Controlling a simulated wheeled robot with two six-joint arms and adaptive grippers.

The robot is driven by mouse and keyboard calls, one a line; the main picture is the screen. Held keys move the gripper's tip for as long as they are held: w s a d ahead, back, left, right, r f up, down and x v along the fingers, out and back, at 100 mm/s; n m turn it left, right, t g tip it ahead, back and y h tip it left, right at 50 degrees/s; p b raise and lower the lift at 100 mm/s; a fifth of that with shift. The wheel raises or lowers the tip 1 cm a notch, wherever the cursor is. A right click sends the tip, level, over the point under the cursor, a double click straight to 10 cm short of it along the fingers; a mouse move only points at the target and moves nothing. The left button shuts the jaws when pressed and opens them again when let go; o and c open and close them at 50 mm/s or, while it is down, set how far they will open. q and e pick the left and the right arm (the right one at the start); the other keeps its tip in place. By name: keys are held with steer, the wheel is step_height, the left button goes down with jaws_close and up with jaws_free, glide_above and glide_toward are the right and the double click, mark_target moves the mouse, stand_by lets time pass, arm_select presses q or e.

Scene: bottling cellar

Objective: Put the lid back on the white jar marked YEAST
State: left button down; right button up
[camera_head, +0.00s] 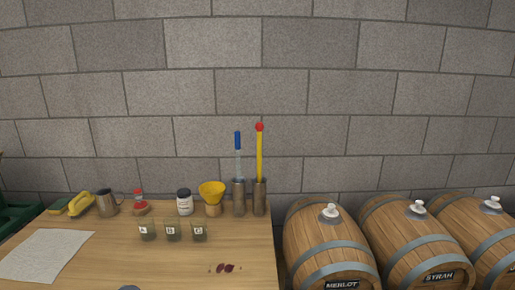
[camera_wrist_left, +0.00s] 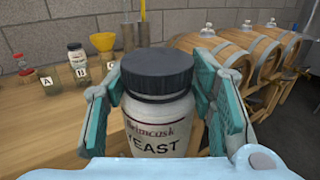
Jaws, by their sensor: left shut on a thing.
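In the left wrist view a white jar marked YEAST (camera_wrist_left: 158,135) stands upright, close to the camera. A dark ribbed lid (camera_wrist_left: 157,70) sits level on its top; I cannot tell if it is screwed tight. My left gripper (camera_wrist_left: 161,105) has its teal fingers on both sides of the jar and is shut on it. The jar's lower part is hidden below the picture's front edge. Neither gripper shows clearly in the head view. My right gripper is not in view.
Another dark-lidded white jar (camera_head: 184,204) stands at the table's back, beside a yellow funnel (camera_head: 212,190) and metal cylinders (camera_head: 239,198). Small lettered glasses (camera_head: 171,232) stand before it. Paper (camera_head: 47,254) lies left; dark red pieces (camera_head: 224,268) lie near the front. Barrels (camera_head: 330,245) stand right.

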arm_select(q)
steer(key=s+d+m+g+h, duration=0.5)
steer(key=s+d, duration=0.1)
steer(key=d, duration=0.1)
step_height(320, 180, up, 15)
steer(key=p, duration=1.4)
steer(key=shift+d+r+h, duration=0.15)
steer(key=shift+d+h, duration=0.1)
steer(key=shift+h, duration=0.05)
steer(key=w+d+f+m+g+h, duration=0.1)
steer(key=d+m+g+h, duration=0.2)
steer(key=d+m+g, duration=0.5)
steer(key=d+g, duration=0.4)
steer(key=d, duration=0.1)
steer(key=shift+d+f, duration=0.2)
steer(key=shift+f, duration=0.15)
